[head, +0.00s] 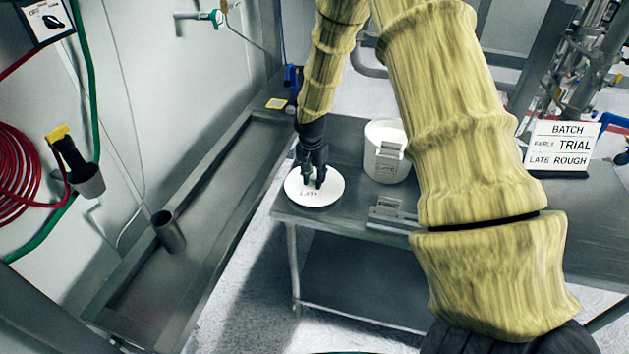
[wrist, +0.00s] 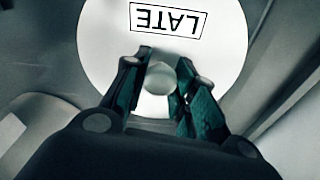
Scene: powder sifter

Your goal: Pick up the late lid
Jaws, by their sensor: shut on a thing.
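The late lid (head: 326,198) is a round white disc at the left end of the grey table, with "LATE" printed on it. It also fills the upper middle of the wrist view (wrist: 105,40), its label upside down there. My gripper (head: 316,182) is over the lid, pointing down. In the wrist view my gripper's fingers (wrist: 165,80) are closed around the lid's small pale round knob (wrist: 160,78). I cannot tell whether the lid rests on the table or is just above it.
A white labelled pot (head: 386,165) stands right of the lid on the table (head: 350,215). A small grey plate (head: 395,215) with a tag is at the front edge. A batch sign (head: 561,148) stands at the right. A long metal trough (head: 200,210) runs along the left.

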